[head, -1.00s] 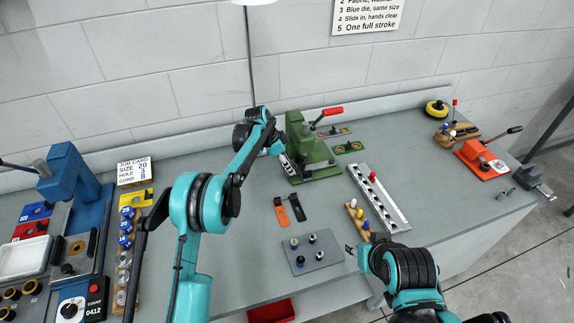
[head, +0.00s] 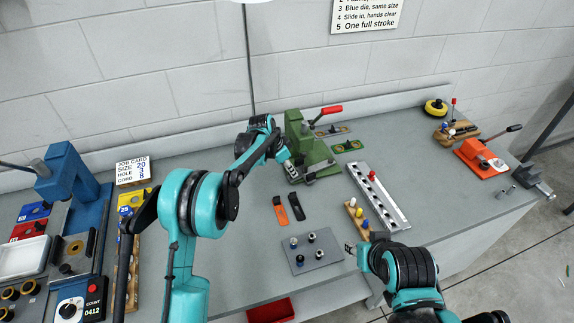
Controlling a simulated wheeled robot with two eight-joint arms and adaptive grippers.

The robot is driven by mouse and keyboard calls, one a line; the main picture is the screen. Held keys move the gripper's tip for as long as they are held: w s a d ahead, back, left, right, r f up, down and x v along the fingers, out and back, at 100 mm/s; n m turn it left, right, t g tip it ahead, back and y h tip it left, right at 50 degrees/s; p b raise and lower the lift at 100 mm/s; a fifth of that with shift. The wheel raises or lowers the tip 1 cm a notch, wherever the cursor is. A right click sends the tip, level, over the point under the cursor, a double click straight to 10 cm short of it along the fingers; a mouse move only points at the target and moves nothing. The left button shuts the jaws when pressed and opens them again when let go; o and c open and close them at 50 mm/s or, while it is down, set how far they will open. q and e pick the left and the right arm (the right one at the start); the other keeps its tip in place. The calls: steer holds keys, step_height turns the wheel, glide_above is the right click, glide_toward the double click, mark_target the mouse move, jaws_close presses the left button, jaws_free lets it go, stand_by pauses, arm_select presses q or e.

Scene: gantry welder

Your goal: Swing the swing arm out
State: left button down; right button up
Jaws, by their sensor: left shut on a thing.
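The green press (head: 306,142) with a red lever handle (head: 332,110) stands at the back middle of the bench. My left gripper (head: 291,170) is at the front left of its base, shut on a small part there that I take to be the swing arm. The gripper hides most of that part, so its exact angle cannot be told. My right gripper (head: 351,247) is low, beside the wooden peg block, away from the press. Its fingers are too small to tell open from shut.
Orange and black tags (head: 281,209) lie in front of the press. A grey plate with several knobs (head: 318,258) is nearer. A long silver rail (head: 385,200) and the peg block (head: 356,219) are at right. The blue press (head: 70,195) stands at far left.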

arm_select(q)
steer(key=s+d+n, duration=0.2)
steer(key=s+d, duration=0.1)
steer(key=s+d+n+t+y, duration=0.1)
steer(key=s+d+n, duration=0.2)
steer(key=shift+s+d+t, duration=0.1)
steer(key=shift+s+t, duration=0.2)
steer(key=shift+s, duration=0.05)
steer(key=s+d+n, duration=0.1)
steer(key=d, duration=0.1)
steer(key=d+n+y, duration=0.1)
steer(key=d+n, duration=0.1)
steer(key=s+d+n+y, duration=0.1)
steer(key=d+n, duration=0.1)
steer(key=d, duration=0.1)
steer(key=shift+s+t, duration=0.35)
steer(key=shift+t, duration=0.05)
steer(key=shift+s+d+n+y, duration=0.1)
steer(key=shift+d+n+y, duration=0.3)
steer(key=shift+d+n, duration=0.75)
steer(key=shift+d, duration=0.2)
steer(key=c, duration=1.3)
jaws_free()
steer(key=v, duration=1.2)
steer(key=shift+r, duration=0.1)
